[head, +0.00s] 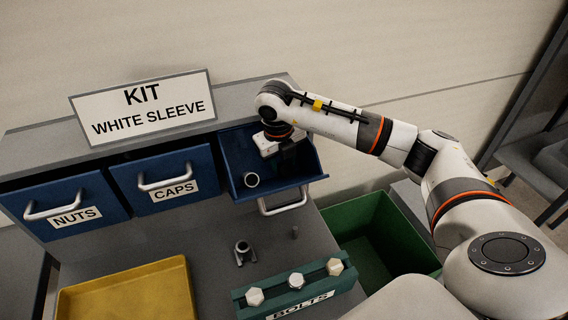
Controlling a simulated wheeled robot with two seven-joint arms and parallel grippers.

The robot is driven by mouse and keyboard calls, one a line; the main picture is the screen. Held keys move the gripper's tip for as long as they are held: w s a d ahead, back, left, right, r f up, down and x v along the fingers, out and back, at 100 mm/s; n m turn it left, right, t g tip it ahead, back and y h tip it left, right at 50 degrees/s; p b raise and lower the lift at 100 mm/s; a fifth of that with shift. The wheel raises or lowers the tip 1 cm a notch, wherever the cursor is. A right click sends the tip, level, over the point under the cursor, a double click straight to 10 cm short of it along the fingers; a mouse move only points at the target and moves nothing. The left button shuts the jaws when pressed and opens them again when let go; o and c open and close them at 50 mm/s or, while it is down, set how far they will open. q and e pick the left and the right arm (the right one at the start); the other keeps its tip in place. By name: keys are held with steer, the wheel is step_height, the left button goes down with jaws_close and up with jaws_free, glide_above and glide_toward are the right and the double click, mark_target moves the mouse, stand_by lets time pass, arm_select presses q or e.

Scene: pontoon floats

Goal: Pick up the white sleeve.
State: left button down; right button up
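The sign (145,108) reads KIT, WHITE SLEEVE. My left gripper is not in view.
Closed drawers marked NUTS (62,212) and CAPS (165,180) are to the left. A yellow tray (125,295), a grey fitting (243,252), and a green BOLTS rack (320,287) with three bolts are in front. A green bin (350,218) stands right.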

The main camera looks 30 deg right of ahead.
steer(key=shift+w+d+f, duration=0.1)
steer(key=shift+d+f, duration=0.1)
steer(key=shift+f, duration=0.65)
steer(key=c, duration=0.7)
steer(key=shift+o, duration=0.2)
